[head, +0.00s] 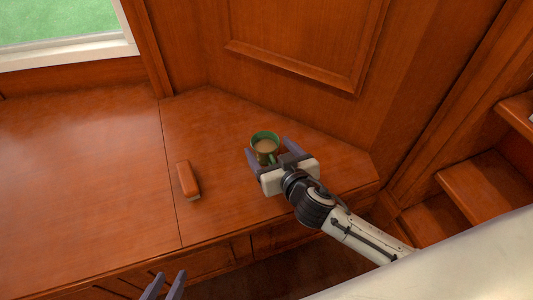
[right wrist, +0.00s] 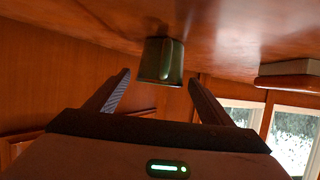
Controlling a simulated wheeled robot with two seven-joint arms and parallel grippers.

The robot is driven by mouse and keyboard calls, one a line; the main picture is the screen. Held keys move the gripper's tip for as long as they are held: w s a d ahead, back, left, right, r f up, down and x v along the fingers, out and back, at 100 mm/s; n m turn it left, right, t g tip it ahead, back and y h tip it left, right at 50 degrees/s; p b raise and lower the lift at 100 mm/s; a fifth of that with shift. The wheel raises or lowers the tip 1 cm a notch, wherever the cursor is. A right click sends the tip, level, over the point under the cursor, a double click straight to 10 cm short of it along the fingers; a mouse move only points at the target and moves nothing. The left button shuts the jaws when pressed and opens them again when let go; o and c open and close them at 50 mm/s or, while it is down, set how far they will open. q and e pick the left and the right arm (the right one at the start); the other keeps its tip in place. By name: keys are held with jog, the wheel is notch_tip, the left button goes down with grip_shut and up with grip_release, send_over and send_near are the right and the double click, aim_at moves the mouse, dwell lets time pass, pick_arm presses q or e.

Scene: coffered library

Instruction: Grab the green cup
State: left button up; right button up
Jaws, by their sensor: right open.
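The green cup (head: 265,137) stands upright on the wooden counter, with a brownish content and its handle towards my right gripper. My right gripper (head: 269,147) is open, its two fingers reaching either side of the cup's near part. In the right wrist view the cup (right wrist: 161,60) appears inverted, just beyond and between the fingertips (right wrist: 160,77), with its handle facing the camera. The fingers look apart from the cup. My left gripper (head: 169,275) shows only its finger ends at the bottom edge of the head view; they are apart and empty.
An orange-brown block with a pale side (head: 188,180) lies on the counter (head: 90,180) left of the cup; it also shows in the right wrist view (right wrist: 290,73). Panelled walls (head: 300,45) rise behind the cup. Wooden steps or shelves (head: 485,185) stand at the right. The left counter is clear.

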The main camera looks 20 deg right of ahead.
aim_at(265, 144)
jog(key=shift+x, duration=1.45)
jog(key=shift+s, duration=0.1)
jog(key=c, duration=1.2)
